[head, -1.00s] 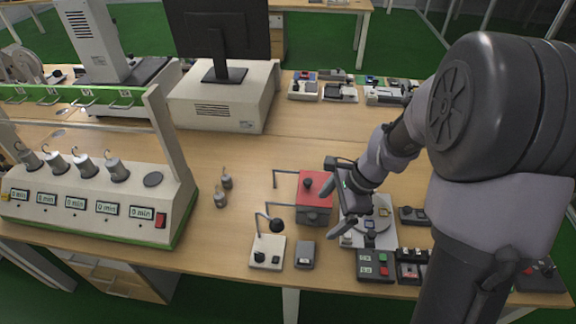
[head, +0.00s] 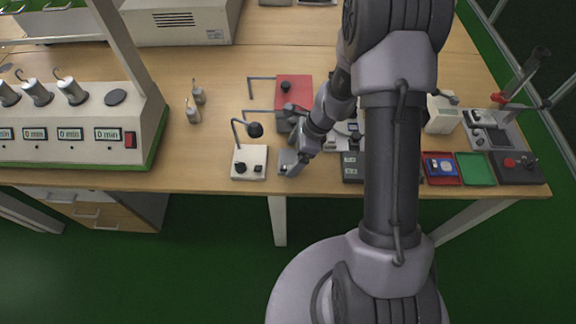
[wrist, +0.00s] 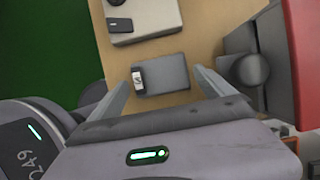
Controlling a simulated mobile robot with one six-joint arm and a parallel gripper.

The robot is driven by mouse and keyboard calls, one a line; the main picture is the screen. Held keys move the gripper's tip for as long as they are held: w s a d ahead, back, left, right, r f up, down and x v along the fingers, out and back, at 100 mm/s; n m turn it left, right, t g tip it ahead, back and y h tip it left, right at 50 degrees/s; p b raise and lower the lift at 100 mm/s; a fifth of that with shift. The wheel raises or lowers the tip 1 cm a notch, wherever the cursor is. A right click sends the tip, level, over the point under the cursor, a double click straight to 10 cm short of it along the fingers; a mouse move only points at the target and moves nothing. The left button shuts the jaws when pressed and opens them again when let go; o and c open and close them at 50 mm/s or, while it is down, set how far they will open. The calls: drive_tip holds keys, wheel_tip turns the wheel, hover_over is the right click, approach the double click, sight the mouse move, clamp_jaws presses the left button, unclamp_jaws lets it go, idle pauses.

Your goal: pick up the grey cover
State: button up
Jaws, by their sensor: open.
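A small grey block-like piece with a white-and-dark label at one end, which looks like the grey cover (wrist: 165,78), lies on the wooden table. In the head view the grey cover (head: 285,156) is by the front edge, partly hidden by my gripper (head: 293,163). In the wrist view my gripper (wrist: 162,80) is open, with one finger to each side of the cover. The fingers look apart from it, and the gap between is empty. I cannot tell the exact height of the fingertips above the table.
A red-topped box (head: 293,89) stands behind. A dark grey knob (wrist: 249,70) is close to the right finger. The table's front edge is near.

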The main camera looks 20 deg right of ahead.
drive_tip(key=shift+x, duration=0.85)
drive_tip(key=shift+r, duration=0.2)
drive_tip(key=c, duration=1.1)
drive_tip(key=shift+c, duration=0.2)
